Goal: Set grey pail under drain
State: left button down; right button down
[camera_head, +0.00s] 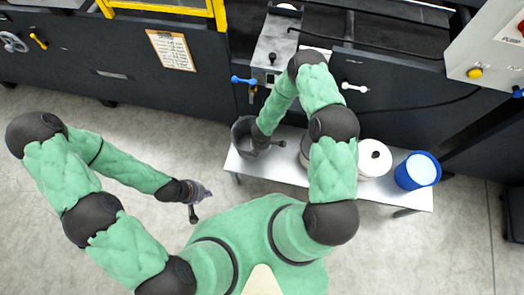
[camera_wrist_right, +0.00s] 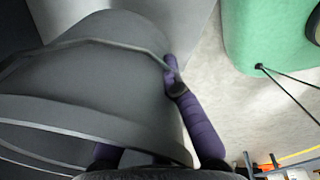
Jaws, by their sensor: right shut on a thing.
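The grey pail (camera_head: 240,134) is upright at the left end of a low white bench; whether it touches the bench is unclear. My right gripper (camera_head: 264,143) is shut on the pail's side. In the right wrist view the pail (camera_wrist_right: 85,85) fills the left, with a purple finger (camera_wrist_right: 196,118) along its wall; the other finger is mostly hidden. A drain valve with a blue handle (camera_head: 243,80) is on the machine front, just beyond the pail in the picture. My left gripper (camera_head: 201,202) is empty over the floor, its fingers apart.
The white bench (camera_head: 280,178) also holds a white lidded tub (camera_head: 375,158), a blue bucket (camera_head: 419,171) and a container partly hidden by my right arm. A white-handled valve (camera_head: 354,88) is farther right. The floor (camera_head: 110,125) at left is clear.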

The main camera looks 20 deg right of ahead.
jog(key=w+f, duration=0.1)
jog(key=w+d+f+b, duration=0.1)
jog(key=f, duration=0.1)
jog(key=d+f, duration=0.1)
jog(key=shift+w+f, duration=0.2)
jog(key=shift+w, duration=0.2)
jog(key=shift+f+b, duration=0.9)
jog(key=shift+f, duration=0.5)
jog(key=shift+f, duration=0.15)
jog(key=c, duration=1.4)
grip_release()
